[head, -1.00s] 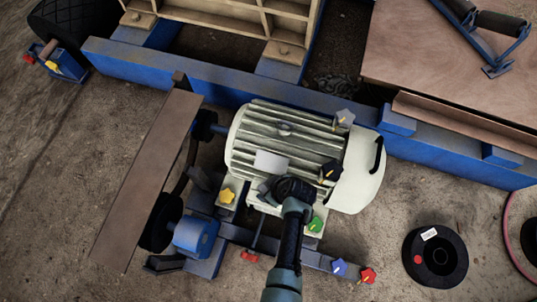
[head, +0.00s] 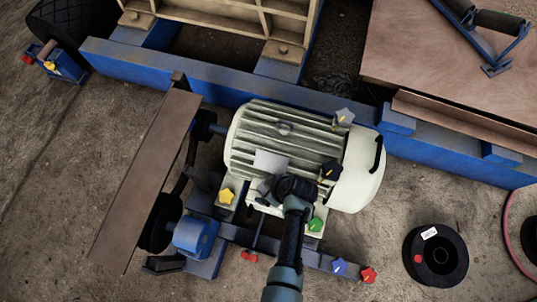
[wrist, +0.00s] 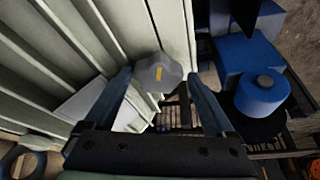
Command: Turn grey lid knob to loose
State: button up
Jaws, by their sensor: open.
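In the head view my gripper (head: 264,189) is over the front side of the motor (head: 285,135), and my wrist hides part of what lies below. A grey star knob (head: 344,117) stands at the motor's upper right in the head view. I cannot tell whether both views show the same knob.
Close by are a black knob (head: 330,169), a yellow knob (head: 227,196), a green knob (head: 315,224), a blue knob (head: 339,267) and red knobs (head: 368,275). A blue cylinder (wrist: 262,95) is right of the fingers. A black wheel (head: 436,256) lies on open ground.

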jog(key=shift+w+r, duration=0.1)
jog(key=shift+w, duration=0.05)
